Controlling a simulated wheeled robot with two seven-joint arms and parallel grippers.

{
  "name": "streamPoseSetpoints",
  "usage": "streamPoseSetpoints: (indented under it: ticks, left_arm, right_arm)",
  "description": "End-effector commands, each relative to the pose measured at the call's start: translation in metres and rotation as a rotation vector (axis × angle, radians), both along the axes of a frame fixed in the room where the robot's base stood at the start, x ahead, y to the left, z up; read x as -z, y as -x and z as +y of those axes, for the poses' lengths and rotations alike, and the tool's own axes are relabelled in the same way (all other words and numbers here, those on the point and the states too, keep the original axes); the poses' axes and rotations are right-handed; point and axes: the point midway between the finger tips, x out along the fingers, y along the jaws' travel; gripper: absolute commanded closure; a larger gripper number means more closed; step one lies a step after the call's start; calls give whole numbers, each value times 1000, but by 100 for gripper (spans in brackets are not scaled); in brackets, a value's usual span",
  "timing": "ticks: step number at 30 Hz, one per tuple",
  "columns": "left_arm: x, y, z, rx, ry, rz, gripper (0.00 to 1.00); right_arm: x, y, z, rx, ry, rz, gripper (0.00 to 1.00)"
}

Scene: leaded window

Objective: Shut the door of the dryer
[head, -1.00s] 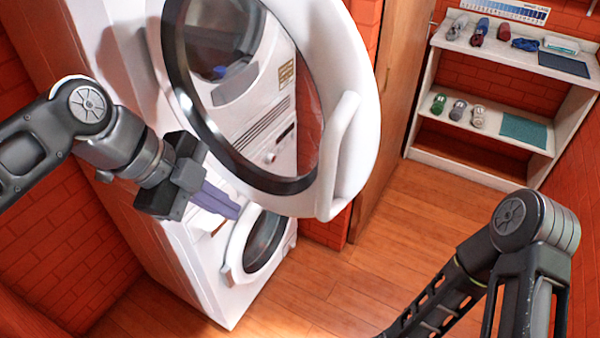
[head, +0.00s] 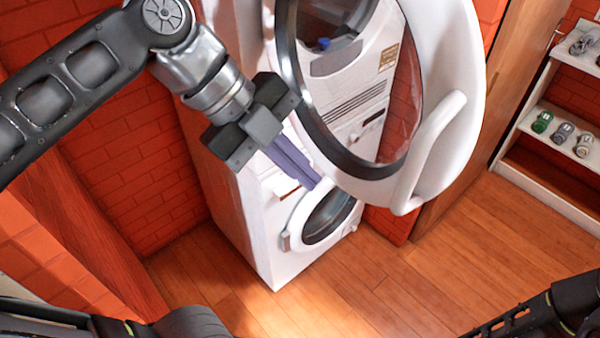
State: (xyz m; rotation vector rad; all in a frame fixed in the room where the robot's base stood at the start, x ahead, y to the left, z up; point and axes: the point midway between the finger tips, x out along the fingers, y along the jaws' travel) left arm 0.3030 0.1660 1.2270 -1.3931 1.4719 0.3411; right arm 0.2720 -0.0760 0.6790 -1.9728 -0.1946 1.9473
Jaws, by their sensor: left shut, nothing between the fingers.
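The dryer (head: 352,82) is the upper white machine of a stack, in the head view. Its round white door (head: 455,75), with a dark ring and clear glass, stands wide open toward me. A white handle bar (head: 432,150) is on the door's right side. My left gripper (head: 308,178) is shut and empty, with its purple-grey fingers pointing down and right. The fingers are left of the door's lower rim; I cannot tell whether they touch it. The gripper covers part of the machines' front. My right arm shows at the lower right, but its gripper is out of view.
Below the dryer is a white washing machine with a round door (head: 328,213). A white shelf unit (head: 548,195) with small shoes stands at the right. Brick walls (head: 130,170) are behind and left. The wooden floor (head: 400,280) in front is clear.

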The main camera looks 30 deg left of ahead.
Motion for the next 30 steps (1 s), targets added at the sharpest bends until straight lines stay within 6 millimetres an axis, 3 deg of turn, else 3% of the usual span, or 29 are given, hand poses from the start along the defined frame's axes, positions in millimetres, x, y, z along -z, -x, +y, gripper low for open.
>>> streamPoseSetpoints:
  ticks: [1,8,12,18,30]
  left_arm:
    - [15,-2,-3,-2,-2,1,100]
    - [49,-10,-26,-2,-3,5,100]
    - [60,-15,-43,-1,-1,5,100]
    - [58,-41,-58,0,0,4,100]
    - [61,-50,-63,-1,1,0,100]
  right_arm:
    - [17,-1,1,0,-3,-3,15]
    - [53,-6,3,-4,-12,-19,15]
    - [40,-6,3,-6,-12,-18,15]
    - [27,-4,2,-4,-9,-14,15]
    - [26,-4,2,-3,-7,-11,15]
